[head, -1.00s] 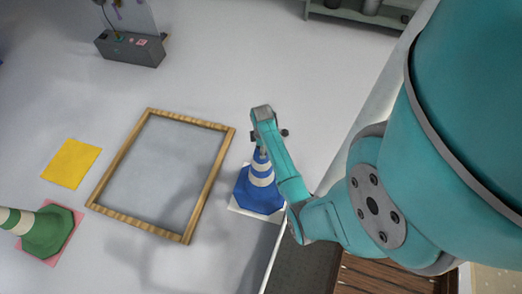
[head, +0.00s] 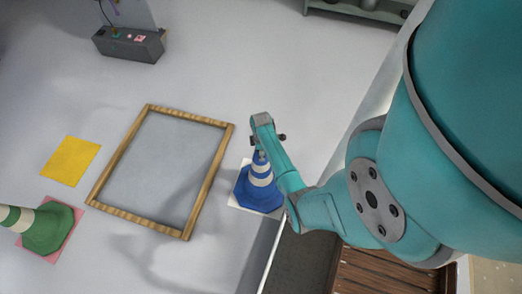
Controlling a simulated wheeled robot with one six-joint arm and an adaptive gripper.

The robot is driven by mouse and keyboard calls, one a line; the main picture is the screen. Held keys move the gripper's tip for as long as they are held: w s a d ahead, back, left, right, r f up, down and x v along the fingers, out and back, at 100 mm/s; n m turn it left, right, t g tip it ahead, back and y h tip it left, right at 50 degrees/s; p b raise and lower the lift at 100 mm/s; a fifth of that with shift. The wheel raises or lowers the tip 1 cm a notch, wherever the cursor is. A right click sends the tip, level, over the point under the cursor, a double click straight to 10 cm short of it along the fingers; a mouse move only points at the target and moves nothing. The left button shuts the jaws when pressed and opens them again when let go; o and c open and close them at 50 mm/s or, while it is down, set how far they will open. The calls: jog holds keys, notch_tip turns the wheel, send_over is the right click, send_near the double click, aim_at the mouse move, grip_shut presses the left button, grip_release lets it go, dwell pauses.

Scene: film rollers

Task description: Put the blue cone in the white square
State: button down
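The blue cone (head: 257,189) with white bands stands upright on the white square (head: 237,203), right of the wooden frame. The square's white edge shows around the cone's base, mostly on the left and bottom. My gripper (head: 262,152) is at the cone's top, at the end of my teal arm. My wrist hides the fingers, so I cannot tell whether they are open or shut on the cone's tip.
A wooden frame (head: 210,182) lies on the floor to the left. Beyond it are a yellow square (head: 71,161) and a green cone (head: 46,229) on a pink square (head: 72,221). A grey box (head: 129,45) stands at the back left. Open floor lies behind the cone.

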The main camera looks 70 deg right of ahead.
jog(key=shift+c, duration=1.1)
grip_release()
